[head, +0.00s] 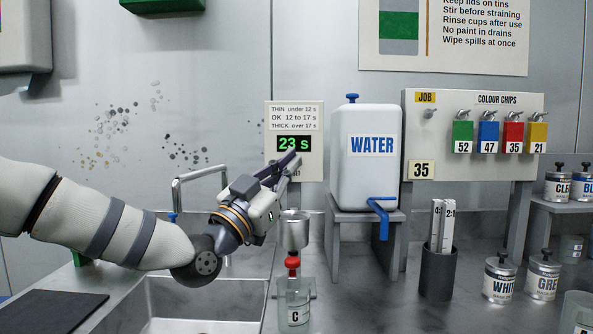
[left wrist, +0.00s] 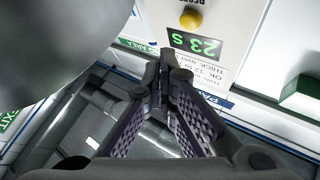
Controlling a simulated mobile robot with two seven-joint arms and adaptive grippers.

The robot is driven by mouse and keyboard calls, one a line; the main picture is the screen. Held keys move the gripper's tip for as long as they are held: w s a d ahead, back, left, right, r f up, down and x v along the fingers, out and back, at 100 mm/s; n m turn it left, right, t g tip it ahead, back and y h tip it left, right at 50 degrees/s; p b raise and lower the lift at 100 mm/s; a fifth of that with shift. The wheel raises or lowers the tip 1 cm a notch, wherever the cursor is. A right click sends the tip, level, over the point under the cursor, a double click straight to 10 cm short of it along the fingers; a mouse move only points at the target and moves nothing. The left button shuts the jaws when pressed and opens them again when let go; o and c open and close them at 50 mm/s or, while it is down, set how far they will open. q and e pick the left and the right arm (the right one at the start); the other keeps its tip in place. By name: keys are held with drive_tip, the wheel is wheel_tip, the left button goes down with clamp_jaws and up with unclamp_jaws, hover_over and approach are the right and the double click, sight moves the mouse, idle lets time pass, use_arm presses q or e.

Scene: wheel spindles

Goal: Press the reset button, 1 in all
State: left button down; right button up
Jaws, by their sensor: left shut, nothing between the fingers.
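The timer panel (head: 312,165) is a pale board on the back wall with a green display (head: 294,144) reading 23 s. In the left wrist view the panel appears upside down, with its display (left wrist: 195,44) and a round yellow button (left wrist: 191,18) beside a partly cut-off label. In the head view the button is hidden behind my left gripper (head: 291,160). The left gripper is shut and empty, with its fingertips in front of the panel's lower part. In the left wrist view the fingertips (left wrist: 163,60) appear apart from the button. My right gripper is not in view.
A sink (head: 200,300) with a tap lies below my left arm. A water tank (head: 365,175) on a stand is just right. Tins and a holder of sticks (head: 438,272) stand further right.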

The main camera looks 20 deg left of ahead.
use_arm(q)
drive_tip(key=shift+w+a+f, duration=0.15)
drive_tip(key=shift+w+a, duration=0.05)
drive_tip(key=shift+w, duration=0.7)
drive_tip(key=shift+w+a+r, duration=0.1)
drive_tip(key=shift+w+r, duration=0.1)
drive_tip(key=shift+r, duration=0.05)
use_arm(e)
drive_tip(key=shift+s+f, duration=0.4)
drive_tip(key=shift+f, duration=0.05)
use_arm(q)
drive_tip(key=shift+w, duration=0.15)
drive_tip(key=shift+w+a, duration=0.1)
drive_tip(key=shift+w, duration=0.15)
drive_tip(key=shift+w+a+b, duration=0.15)
drive_tip(key=shift+w+b, duration=0.25)
drive_tip(key=shift+w, duration=0.05)
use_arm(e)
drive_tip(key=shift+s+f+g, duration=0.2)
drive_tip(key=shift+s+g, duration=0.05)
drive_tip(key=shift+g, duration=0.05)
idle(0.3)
use_arm(q)
drive_tip(key=shift+s+d+p, duration=0.25)
drive_tip(key=shift+s+p, duration=0.25)
drive_tip(key=shift+s, duration=0.35)
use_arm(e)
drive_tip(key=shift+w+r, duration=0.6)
